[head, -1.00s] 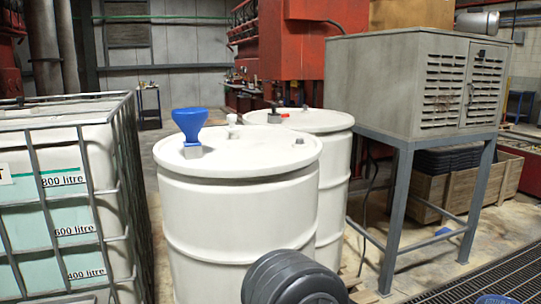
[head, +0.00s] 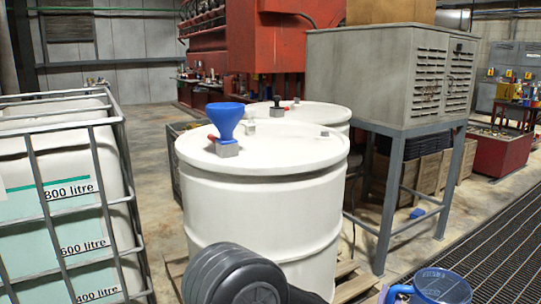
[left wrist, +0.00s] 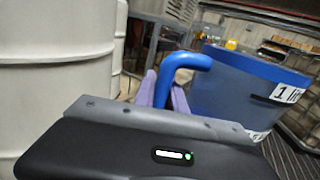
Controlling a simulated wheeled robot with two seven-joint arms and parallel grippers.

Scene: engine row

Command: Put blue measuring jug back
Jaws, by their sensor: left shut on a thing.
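The blue measuring jug (head: 440,288) shows at the bottom right of the head view, cut off by the lower edge. In the left wrist view the translucent blue jug (left wrist: 235,95) has a white label reading "1 lit" and a solid blue handle. My left gripper (left wrist: 165,92) is shut on the handle, with its pale purple fingers on either side of it. In the head view my dark left arm reaches in at the bottom, and its fingers are hidden. My right gripper is not in view.
A white drum (head: 262,200) with a blue funnel (head: 225,120) on top stands ahead, with another drum (head: 322,114) behind. A caged liquid tank (head: 60,205) is at left. A grey cabinet on legs (head: 385,75) stands right. Floor grating (head: 485,235) lies open at right.

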